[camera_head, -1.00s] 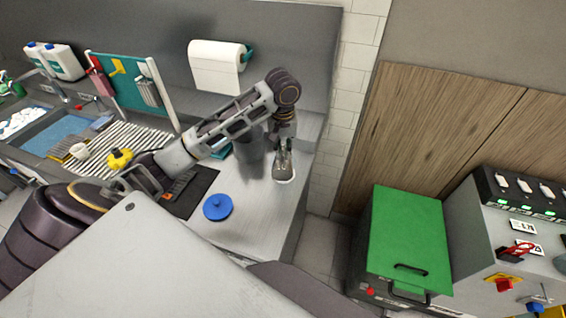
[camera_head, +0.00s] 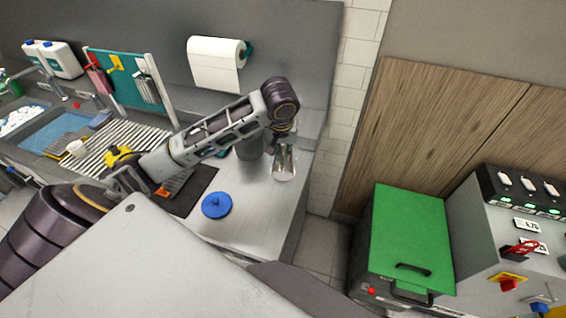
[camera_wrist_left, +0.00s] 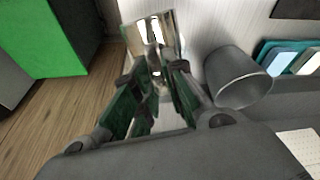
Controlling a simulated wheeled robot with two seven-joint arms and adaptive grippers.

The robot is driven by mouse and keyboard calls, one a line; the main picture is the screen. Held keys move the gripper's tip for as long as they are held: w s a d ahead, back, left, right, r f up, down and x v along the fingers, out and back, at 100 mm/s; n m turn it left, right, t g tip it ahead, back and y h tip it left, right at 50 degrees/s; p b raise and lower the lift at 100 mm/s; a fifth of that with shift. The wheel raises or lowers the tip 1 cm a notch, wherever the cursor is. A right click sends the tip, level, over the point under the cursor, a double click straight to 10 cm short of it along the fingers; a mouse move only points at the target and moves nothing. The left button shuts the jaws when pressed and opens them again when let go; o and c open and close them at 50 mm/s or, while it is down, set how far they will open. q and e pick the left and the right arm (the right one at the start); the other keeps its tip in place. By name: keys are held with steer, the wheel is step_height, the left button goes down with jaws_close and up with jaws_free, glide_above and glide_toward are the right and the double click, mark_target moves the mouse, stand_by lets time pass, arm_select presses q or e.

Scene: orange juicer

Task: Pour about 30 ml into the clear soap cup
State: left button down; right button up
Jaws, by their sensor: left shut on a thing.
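My left gripper (camera_head: 284,158) is over the right end of the steel counter, pointing down. It is shut on a shiny, see-through vessel (camera_head: 285,172) that looks like the clear soap cup. In the left wrist view the fingers (camera_wrist_left: 156,80) reach toward the same glossy vessel (camera_wrist_left: 154,32), and reflections blur its edges. I cannot tell its liquid level or whether it touches the counter. A grey cylindrical container (camera_wrist_left: 238,78) stands close beside the gripper, and the arm partly hides it in the head view (camera_head: 250,149). My right gripper is not in view.
A blue round lid with a knob (camera_head: 217,205) lies on the counter in front. A dark mat (camera_head: 197,193) is left of it. A paper towel roll (camera_head: 216,64) hangs behind. A green-topped box (camera_head: 408,235) stands right, beyond a floor gap.

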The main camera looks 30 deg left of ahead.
mark_target(282, 161)
arm_select(q)
steer(key=shift+b, duration=0.7)
steer(key=shift+s+d+r+t+y, duration=0.2)
steer(key=shift+s+t, duration=0.1)
steer(key=shift+t, duration=0.1)
steer(key=shift+s+d+r+t+y, duration=0.1)
steer(key=shift+s+t+y, duration=0.15)
steer(key=shift+t, duration=0.15)
steer(key=shift+s, duration=0.1)
steer(key=shift+s+d+f+t+y+b, duration=0.1)
steer(key=shift+s+f+t+y+b, duration=0.2)
steer(key=shift+t+b, duration=0.25)
steer(key=shift+s+d+f+t+y+b, duration=0.15)
steer(key=shift+f+t+b, duration=0.25)
steer(key=shift+b, duration=0.25)
steer(key=shift+s+d+r+t+y+b, duration=0.1)
steer(key=shift+s+t+y+b, duration=0.15)
steer(key=shift+t+b, duration=0.4)
steer(key=shift+s+d+r+t+y+b, duration=0.1)
steer(key=shift+t+y+b, duration=0.15)
steer(key=shift+t+b, duration=0.4)
steer(key=shift+s+r+t+p, duration=0.15)
steer(key=shift+t+p, duration=0.1)
steer(key=shift+p, duration=0.3)
steer(key=shift+s+d+f+t+y+p, duration=0.25)
steer(key=shift+t+y+p, duration=0.2)
steer(key=shift+p, duration=1.1)
steer(key=shift+s+f, duration=0.15)
steer(key=shift+f, duration=0.05)
